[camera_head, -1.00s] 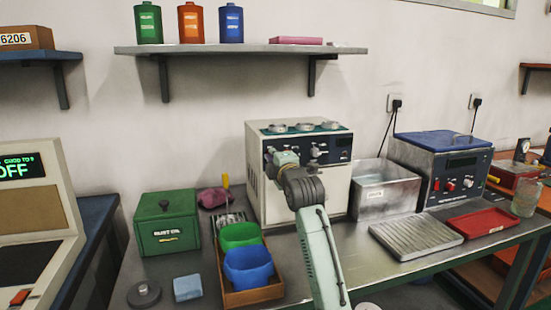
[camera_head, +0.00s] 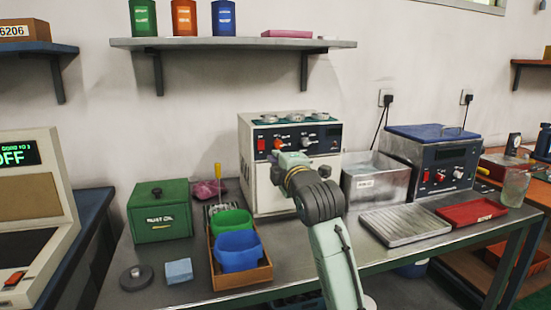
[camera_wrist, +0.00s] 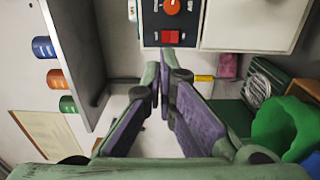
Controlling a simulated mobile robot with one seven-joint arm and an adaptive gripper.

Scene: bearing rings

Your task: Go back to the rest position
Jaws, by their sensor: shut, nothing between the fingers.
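My gripper (camera_head: 284,164) is in front of the white machine (camera_head: 262,190) on the bench, below its control panel. In the wrist view my gripper's fingers (camera_wrist: 164,80) come together at the tips, with nothing between them. The machine's red switch and orange knob show beyond the fingers in that view. In the head view my forearm reaches up from the bottom edge and hides part of the machine's front.
Around the machine are a green box (camera_head: 160,226), a wooden tray (camera_head: 240,279) with green and blue bins, a metal bin (camera_head: 377,184), a ribbed tray (camera_head: 404,225) and a red tray (camera_head: 471,213). A shelf (camera_head: 235,43) with canisters hangs above.

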